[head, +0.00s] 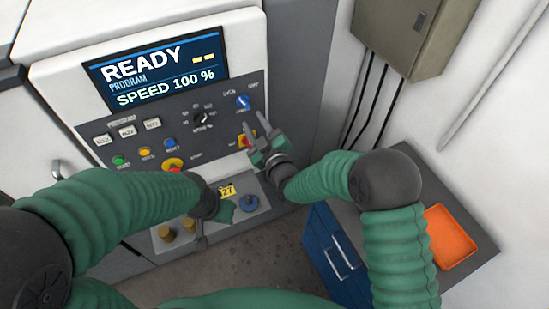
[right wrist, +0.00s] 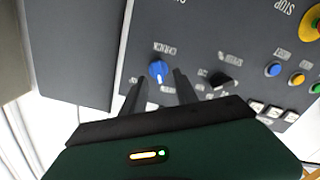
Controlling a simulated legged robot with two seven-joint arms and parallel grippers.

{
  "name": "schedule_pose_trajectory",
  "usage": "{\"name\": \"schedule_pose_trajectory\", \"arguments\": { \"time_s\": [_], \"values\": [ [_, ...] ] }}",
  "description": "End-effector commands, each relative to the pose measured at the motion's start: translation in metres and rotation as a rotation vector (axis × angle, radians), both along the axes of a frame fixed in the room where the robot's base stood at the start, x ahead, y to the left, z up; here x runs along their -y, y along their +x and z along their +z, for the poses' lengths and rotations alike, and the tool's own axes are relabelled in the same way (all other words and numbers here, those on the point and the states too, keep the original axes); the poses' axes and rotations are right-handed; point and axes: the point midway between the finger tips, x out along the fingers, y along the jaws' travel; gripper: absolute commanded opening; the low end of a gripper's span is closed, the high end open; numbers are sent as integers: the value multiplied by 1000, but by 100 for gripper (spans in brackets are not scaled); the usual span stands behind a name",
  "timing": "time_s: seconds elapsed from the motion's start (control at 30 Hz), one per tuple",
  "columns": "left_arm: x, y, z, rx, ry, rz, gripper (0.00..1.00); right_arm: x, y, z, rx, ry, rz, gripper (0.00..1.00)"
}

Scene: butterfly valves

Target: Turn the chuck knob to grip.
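The chuck knob (head: 242,103) is a small blue dial with a white pointer line, at the right side of the grey control panel. It also shows in the right wrist view (right wrist: 158,70), beyond and between the fingertips. My right gripper (head: 254,118) is open and empty, with its fingers pointing at the panel just below the knob in the head view. I see no clear contact. My left gripper (head: 224,212) hangs low over the lower ledge; its fingers are mostly hidden.
The screen (head: 156,73) reads READY, SPEED 100 %. A black dial (head: 201,117), coloured buttons and a red-and-yellow stop button (head: 173,165) share the panel. Right are a grey wall box (head: 415,35), an orange tray (head: 451,237) and a blue drawer (head: 335,255).

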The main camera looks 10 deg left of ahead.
Motion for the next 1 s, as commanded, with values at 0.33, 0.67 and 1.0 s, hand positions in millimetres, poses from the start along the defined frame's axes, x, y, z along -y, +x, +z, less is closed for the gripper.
{"name": "schedule_pose_trajectory", "arguments": {
  "time_s": [0.33,0.67,1.0],
  "values": [
    [0,0,-1,0,0,0,0,15,-23,-2,-3,-2,2,35],
    [0,0,-4,0,0,0,0,31,-47,-2,-3,-2,2,35],
    [0,0,-8,0,0,0,0,47,-70,-3,-4,-1,0,35]
  ]
}}
